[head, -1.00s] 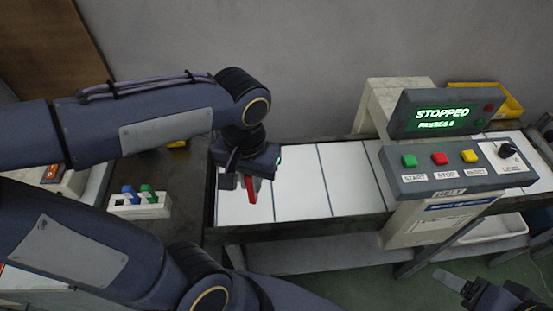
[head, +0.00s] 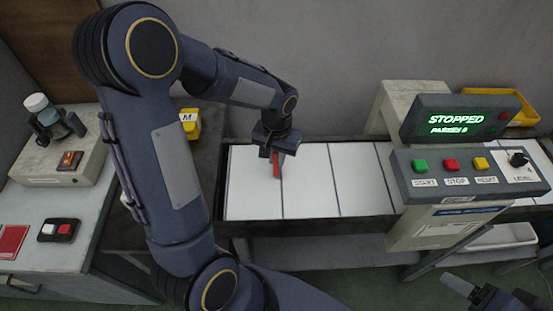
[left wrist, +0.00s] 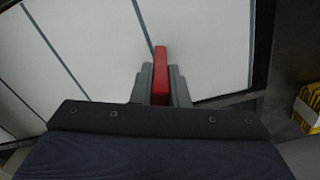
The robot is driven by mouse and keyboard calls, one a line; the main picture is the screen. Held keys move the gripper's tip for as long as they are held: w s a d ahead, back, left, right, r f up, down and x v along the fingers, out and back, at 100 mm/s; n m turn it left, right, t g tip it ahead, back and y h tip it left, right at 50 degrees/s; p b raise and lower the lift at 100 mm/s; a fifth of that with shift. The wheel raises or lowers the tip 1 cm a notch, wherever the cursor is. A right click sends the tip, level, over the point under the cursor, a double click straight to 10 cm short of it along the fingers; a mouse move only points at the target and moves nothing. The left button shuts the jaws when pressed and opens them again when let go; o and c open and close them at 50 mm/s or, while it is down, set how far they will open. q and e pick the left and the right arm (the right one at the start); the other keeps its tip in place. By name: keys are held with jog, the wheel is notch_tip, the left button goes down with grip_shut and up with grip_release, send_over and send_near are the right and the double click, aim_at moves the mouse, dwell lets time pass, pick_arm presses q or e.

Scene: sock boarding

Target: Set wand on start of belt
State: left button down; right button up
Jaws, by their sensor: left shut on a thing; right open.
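The wand (head: 277,166) is a red bar. My left gripper (head: 275,153) is shut on it above the white belt (head: 312,188), near the belt's left end. In the left wrist view the red wand (left wrist: 160,60) sticks out from between the two grey fingers (left wrist: 160,85), with white belt panels (left wrist: 90,40) behind it. I cannot tell whether the wand touches the belt. My right gripper (head: 455,285) is open and empty at the bottom right, away from the belt.
A control box (head: 470,175) with green, red and yellow buttons straddles the belt; its display (head: 456,122) reads STOPPED. A yellow box marked M (head: 190,122) stands left of the belt. A side table (head: 40,200) at the left holds a grey device (head: 58,150) and a switch box (head: 59,230).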

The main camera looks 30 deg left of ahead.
pick_arm(q)
jog(key=shift+f, duration=0.7)
jog(key=shift+f, duration=0.1)
jog(key=shift+f, duration=0.15)
jog(key=c, duration=1.4)
grip_release()
